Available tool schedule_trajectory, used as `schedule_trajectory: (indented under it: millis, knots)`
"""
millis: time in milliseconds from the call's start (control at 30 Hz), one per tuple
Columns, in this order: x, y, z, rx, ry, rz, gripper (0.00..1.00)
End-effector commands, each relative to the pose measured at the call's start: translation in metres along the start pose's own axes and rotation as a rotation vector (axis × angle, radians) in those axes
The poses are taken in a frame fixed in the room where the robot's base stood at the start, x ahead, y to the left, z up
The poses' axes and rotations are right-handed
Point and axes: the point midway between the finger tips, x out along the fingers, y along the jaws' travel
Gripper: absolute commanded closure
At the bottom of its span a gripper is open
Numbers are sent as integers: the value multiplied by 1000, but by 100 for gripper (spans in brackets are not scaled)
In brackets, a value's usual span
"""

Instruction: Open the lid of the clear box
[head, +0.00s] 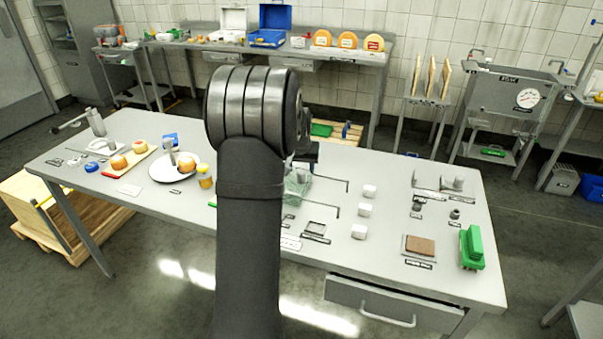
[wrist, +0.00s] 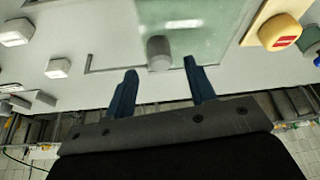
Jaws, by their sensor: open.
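The clear box (head: 298,186) stands on the grey table, greenish and see-through, partly hidden behind my arm in the head view. In the wrist view its flat clear lid (wrist: 205,30) fills the upper middle. A grey round knob (wrist: 158,50) shows at the lid's near edge. My gripper (wrist: 160,67) is open, with its two dark blue fingers apart and nothing between them. The knob appears just beyond the fingertips, roughly centred between them. Whether the fingers touch the lid cannot be told. In the head view my gripper (head: 308,154) is mostly hidden by my arm, near the box.
Several white blocks (head: 364,210) stand right of the box, near thin dark rods (head: 325,212). A board with an orange-yellow cheese (wrist: 280,32) lies beside the lid. A brown pad (head: 420,245) and green object (head: 472,247) are at the right end.

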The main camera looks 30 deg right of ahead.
Motion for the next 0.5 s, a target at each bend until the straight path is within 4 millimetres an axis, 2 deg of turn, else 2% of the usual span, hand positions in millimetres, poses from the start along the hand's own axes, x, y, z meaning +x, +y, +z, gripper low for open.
schedule_trajectory:
  millis: [33, 200, 500]
  knots:
    - [10, 0, 0, 0, -2, 0, 50]
    - [31, 0, 0, 0, -1, 0, 50]
    - [40, 0, 0, 0, 0, 0, 50]
